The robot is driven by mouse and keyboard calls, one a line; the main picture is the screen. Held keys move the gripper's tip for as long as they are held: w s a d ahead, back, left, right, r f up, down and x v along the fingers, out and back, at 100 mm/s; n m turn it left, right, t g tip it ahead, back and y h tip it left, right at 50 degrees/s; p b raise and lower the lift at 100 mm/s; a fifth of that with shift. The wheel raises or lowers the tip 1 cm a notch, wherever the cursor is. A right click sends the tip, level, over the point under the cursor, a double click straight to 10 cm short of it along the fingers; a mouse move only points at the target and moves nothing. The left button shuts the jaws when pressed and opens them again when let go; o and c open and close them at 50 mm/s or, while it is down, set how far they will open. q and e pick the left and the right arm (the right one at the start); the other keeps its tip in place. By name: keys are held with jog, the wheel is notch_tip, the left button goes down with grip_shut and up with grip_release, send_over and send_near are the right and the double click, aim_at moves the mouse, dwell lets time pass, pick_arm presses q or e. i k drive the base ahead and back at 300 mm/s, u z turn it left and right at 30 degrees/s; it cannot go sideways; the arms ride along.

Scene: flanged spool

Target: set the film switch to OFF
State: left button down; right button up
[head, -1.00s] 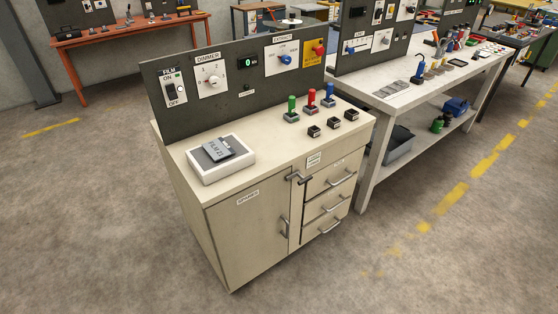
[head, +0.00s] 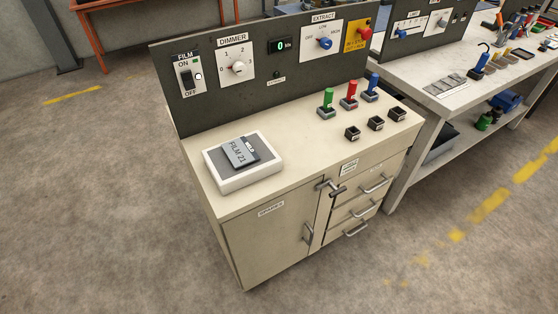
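The film switch (head: 187,79) is on a white plate at the left end of the dark upright panel (head: 267,97). Its plate is labelled FILM, with ON above and OFF below a dark lever. Neither of my grippers is in the head view.
A dimmer dial (head: 238,68), a green display (head: 281,45) and an extract knob (head: 324,43) are on the same panel. A FILM 21 box (head: 240,152) sits in a white tray (head: 246,181). Coloured handles (head: 349,91) stand at the right. Floor in front is clear.

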aim_at(187, 77)
jog(key=z, duration=0.15)
jog(key=i, duration=0.95)
jog(key=u, duration=0.3)
